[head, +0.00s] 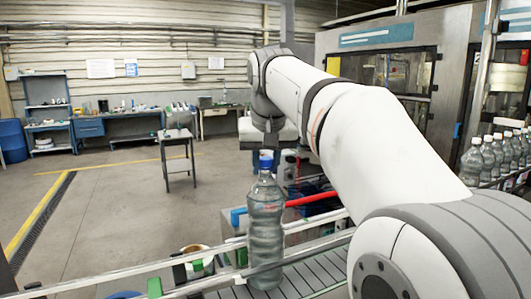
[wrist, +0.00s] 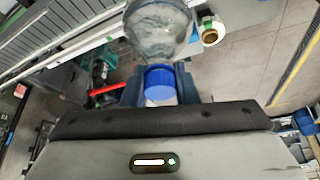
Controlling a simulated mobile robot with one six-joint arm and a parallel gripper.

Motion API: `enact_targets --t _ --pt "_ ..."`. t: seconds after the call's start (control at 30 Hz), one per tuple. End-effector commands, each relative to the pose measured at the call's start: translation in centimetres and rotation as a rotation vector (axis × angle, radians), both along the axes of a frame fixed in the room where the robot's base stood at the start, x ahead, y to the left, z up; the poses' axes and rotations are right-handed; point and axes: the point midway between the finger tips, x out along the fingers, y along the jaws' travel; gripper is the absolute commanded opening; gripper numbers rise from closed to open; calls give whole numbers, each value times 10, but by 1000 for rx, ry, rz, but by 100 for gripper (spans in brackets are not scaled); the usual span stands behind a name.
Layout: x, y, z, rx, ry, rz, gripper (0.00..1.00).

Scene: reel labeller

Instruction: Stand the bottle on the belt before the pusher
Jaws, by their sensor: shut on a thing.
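The clear bottle (head: 265,230) with a blue cap is upright over the slatted belt (head: 318,272) in the head view, between the metal rails. Its base appears at belt level, but I cannot tell whether it touches. In the wrist view, the dark blue fingers of my gripper (wrist: 159,83) are shut on the bottle's neck, around the blue cap (wrist: 159,86), with the clear body (wrist: 158,30) beyond. A red bar (head: 312,198) beside the belt may be part of the pusher; the bottle partly hides that area.
A metal guide rail (head: 120,276) runs along the belt. A label roll (head: 196,262) sits left of the bottle; it also shows in the wrist view (wrist: 209,37). Several clear bottles (head: 488,158) stand at the right by the machine. A small table (head: 178,143) stands behind on open floor.

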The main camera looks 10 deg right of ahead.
Motion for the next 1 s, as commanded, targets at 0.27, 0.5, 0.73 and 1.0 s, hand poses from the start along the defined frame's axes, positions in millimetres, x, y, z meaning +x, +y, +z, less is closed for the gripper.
enact_targets --t 0.27,0.5,0.73,1.0 --pt "0 0 -29 0 -4 -1 0" --pt "0 -1 -39 0 -7 -2 0" --pt "0 -1 -40 0 -6 -2 0" --pt "0 -1 -45 0 1 -2 42"
